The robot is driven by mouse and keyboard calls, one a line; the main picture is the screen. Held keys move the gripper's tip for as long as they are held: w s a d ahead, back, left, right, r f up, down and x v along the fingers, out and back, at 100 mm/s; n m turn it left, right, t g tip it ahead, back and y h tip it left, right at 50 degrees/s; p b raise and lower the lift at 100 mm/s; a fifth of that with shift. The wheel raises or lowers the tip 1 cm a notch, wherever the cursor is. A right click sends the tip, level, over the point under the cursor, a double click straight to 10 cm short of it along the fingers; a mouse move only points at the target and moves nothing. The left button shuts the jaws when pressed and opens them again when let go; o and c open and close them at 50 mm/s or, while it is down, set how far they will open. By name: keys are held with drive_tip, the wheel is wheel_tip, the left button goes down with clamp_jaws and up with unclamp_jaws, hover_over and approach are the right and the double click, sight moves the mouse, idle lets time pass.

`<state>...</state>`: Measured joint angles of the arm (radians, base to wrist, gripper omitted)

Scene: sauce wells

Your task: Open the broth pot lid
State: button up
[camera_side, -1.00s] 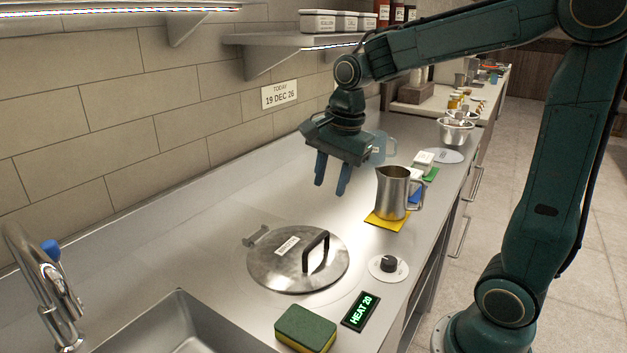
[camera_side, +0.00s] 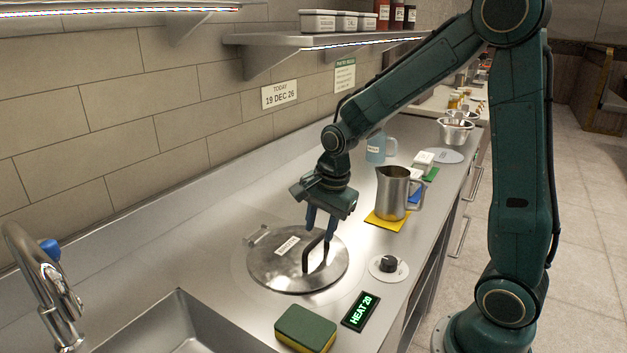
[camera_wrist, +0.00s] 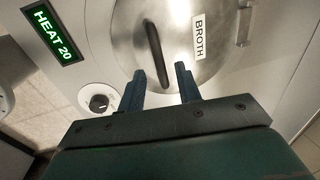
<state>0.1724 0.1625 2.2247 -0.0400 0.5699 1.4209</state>
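The broth pot lid (camera_side: 275,268) is a round steel disc lying flat and closed in the counter, with a white label and a hinge at its back left edge. Its black bar handle (camera_side: 307,257) stands up near the right side. My gripper (camera_side: 318,238) is just above the handle, fingers pointing down. In the wrist view the lid (camera_wrist: 185,30) bears a BROTH label, and the handle (camera_wrist: 156,50) lies ahead of and between the two fingers of my gripper (camera_wrist: 160,82). Contact with the handle cannot be told.
A dial (camera_side: 388,265) and a HEAT 20 display (camera_side: 361,311) lie in front of the lid. A green and yellow sponge (camera_side: 306,328) is near the sink (camera_side: 190,320). A steel pitcher (camera_side: 391,190) stands on a yellow cloth (camera_side: 386,221) to the right.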

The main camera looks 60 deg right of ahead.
drive_tip(key=shift+w+f, duration=0.15)
drive_tip(key=shift+f, duration=0.8)
clamp_jaws()
